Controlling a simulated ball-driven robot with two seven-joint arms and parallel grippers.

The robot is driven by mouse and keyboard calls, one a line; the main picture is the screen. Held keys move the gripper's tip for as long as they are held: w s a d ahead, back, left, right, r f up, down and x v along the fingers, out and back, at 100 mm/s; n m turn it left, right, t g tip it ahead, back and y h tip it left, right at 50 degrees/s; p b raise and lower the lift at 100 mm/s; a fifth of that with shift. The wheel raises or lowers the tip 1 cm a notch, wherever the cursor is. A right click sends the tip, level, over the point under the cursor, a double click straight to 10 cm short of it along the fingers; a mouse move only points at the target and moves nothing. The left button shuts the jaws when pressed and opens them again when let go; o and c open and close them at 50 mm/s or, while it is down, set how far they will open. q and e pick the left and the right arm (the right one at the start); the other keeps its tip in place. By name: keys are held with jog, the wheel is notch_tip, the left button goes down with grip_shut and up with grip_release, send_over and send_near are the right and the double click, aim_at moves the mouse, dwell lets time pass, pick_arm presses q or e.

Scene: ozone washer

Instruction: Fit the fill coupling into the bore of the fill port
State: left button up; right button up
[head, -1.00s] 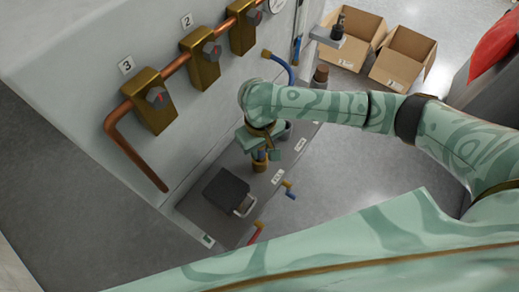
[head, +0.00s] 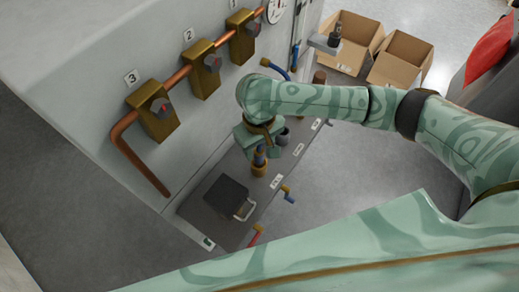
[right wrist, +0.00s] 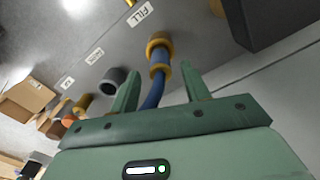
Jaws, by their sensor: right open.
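The fill coupling (head: 260,153) is a blue piece on a blue hose with a brass collar. In the right wrist view the coupling (right wrist: 160,57) stands in line with the brass fill port (right wrist: 160,41), beside the FILL label. Its front end meets the port's mouth; how deep it sits is hidden. In the head view the brass port (head: 259,170) shows just below the blue part. My right gripper (right wrist: 160,87) is open, its fingers on either side of the blue hose behind the collar, with gaps to both. My left gripper is not in view.
A grey cup-like port (right wrist: 115,80) stands close beside one finger. A dark box with a metal handle (head: 226,194) sits on the ledge nearby. Blue (head: 288,195) and red (head: 255,235) handles stick out at the ledge front. Copper pipe and brass valves (head: 157,110) line the wall.

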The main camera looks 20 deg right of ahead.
notch_tip(320, 180, up, 8)
jog(key=p, duration=0.3)
jog(key=shift+r, duration=0.25)
jog(key=shift+s, duration=0.1)
